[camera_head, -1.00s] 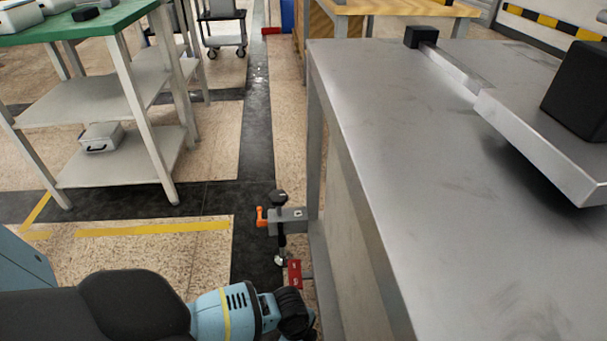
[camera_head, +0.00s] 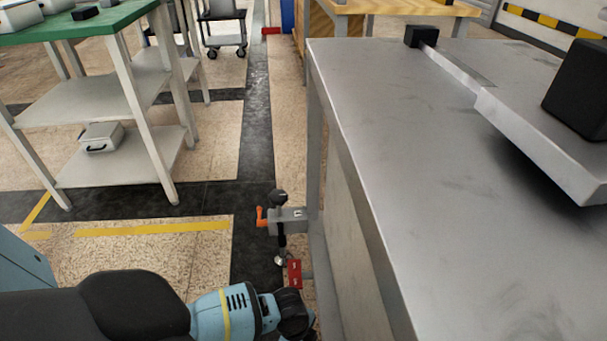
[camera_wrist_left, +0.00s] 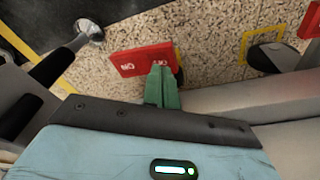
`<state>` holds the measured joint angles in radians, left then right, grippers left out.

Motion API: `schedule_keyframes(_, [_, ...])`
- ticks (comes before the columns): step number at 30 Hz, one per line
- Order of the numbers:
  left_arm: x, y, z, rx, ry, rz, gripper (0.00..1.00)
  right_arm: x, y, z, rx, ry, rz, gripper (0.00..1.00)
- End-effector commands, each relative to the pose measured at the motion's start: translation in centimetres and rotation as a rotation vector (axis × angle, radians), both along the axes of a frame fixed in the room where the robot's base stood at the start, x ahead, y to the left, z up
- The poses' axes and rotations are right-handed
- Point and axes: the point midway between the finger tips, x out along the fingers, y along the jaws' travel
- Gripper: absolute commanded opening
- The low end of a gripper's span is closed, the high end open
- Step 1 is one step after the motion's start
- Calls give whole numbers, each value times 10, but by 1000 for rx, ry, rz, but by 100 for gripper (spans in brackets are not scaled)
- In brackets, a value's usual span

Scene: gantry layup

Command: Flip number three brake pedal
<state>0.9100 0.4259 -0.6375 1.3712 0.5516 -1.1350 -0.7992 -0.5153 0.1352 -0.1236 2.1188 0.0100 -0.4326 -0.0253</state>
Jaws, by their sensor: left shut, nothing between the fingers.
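A red pedal plate (camera_head: 294,273) with white lettering sits low beside the metal table's left side, below a grey bracket (camera_head: 288,220) with a small label. The plate also shows in the left wrist view (camera_wrist_left: 140,60), its lettering upside down. I cannot read which number the pedal bears. My left gripper's green fingers (camera_wrist_left: 161,72) are shut and empty, their tips overlapping the plate's lower edge in that view; I cannot tell whether they touch. In the head view my left wrist is just below the plate and the fingers are hidden. My right gripper is not in view.
The large metal table (camera_head: 390,150) fills the right, bearing a grey bar with black blocks. An orange handle (camera_head: 261,216) sticks out left of the bracket. A second red piece (camera_wrist_left: 309,22) shows at the wrist view's right edge. Floor to the left is clear up to the green-topped bench (camera_head: 90,25).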

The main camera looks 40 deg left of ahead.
Motion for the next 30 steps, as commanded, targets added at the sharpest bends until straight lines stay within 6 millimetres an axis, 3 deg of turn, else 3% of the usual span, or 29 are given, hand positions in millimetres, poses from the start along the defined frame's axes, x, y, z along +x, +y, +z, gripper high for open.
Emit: schedule_keyframes(30, [0, 0, -14, 0, 0, 0, 0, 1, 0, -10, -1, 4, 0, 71])
